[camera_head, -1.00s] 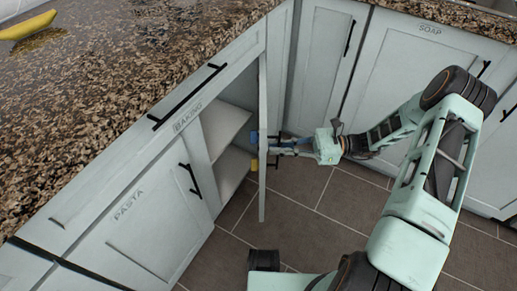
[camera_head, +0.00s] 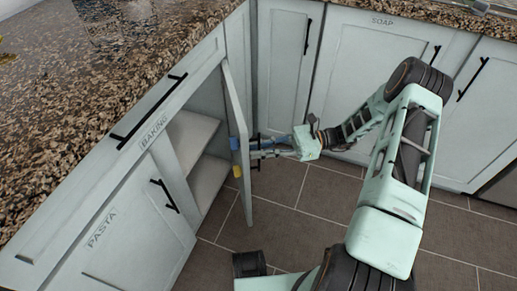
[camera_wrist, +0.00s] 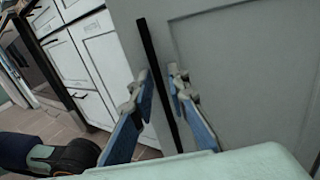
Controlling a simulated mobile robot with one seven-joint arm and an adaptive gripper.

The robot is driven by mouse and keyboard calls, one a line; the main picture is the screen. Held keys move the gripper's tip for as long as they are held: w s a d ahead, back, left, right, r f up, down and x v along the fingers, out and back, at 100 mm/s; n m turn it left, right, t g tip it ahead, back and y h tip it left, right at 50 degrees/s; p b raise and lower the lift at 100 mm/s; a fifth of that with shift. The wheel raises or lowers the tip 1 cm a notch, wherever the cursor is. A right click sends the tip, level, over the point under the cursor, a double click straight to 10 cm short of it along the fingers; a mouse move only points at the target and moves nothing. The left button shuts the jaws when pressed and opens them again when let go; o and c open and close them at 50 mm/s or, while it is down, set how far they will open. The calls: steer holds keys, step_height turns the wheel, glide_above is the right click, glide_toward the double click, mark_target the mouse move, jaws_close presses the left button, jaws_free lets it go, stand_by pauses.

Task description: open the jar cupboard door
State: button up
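A pale cupboard door (camera_head: 238,130) stands swung out from its cabinet, seen nearly edge-on in the head view. Its label does not show, so I cannot read whether it says jar. In the wrist view its panelled front (camera_wrist: 250,75) fills the right side. A long dark bar handle (camera_wrist: 150,50) runs along the door near its free edge. My gripper (camera_head: 256,150) is at the outer face of this door. In the wrist view my gripper's blue-padded fingers (camera_wrist: 160,88) lie on either side of the handle, close against it. Contact is partly hidden.
Open shelves (camera_head: 205,178) show behind the door. The baking drawer (camera_head: 150,120) and pasta door (camera_head: 125,240) are shut at left. The soap cupboard (camera_head: 375,75) is shut at the back. Tiled floor (camera_head: 290,235) is clear beside the door. A granite counter (camera_head: 60,110) runs above.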

steer(key=w+d, duration=0.1)
steer(key=d, duration=1.1)
steer(key=shift+w, duration=0.15)
